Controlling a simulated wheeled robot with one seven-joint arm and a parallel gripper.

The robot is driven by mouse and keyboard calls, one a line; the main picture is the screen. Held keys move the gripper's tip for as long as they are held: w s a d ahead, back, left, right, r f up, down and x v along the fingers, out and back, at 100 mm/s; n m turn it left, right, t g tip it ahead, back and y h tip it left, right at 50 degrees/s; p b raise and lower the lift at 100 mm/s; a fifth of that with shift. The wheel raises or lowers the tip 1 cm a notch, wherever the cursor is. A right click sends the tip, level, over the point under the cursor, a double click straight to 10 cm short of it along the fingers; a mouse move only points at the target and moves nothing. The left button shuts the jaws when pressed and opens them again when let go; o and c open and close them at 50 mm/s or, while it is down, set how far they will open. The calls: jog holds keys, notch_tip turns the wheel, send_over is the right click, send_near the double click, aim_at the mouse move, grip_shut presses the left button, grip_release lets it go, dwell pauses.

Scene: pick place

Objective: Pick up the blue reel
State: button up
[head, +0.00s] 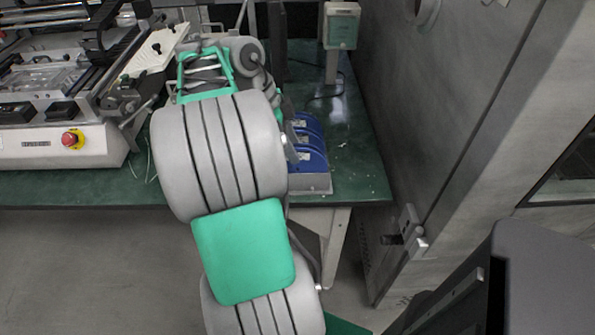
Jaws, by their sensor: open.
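Blue reels (309,142) stand close together in a row at the right part of the green table. They have rounded tops and pale labels. Their left side is hidden behind my large grey arm link, so I cannot tell how many there are or pick out a single one. My arm reaches up over the table's front edge, just left of the reels. My gripper's fingers are not visible; my own arm links block the view there. I cannot tell how far the fingers are from the reels.
The reels sit at a grey base (318,187) by the front edge of the green table (355,150). A machine with a red button (70,139) fills the left side. A grey-green box on a post (341,26) stands behind. A large grey cabinet (450,90) closes the right.

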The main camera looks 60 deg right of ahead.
aim_at(298, 167)
jog(key=b+x, duration=0.1)
jog(key=x, duration=0.3)
jog(key=shift+a, duration=0.1)
jog(key=shift+c, duration=0.4)
grip_shut()
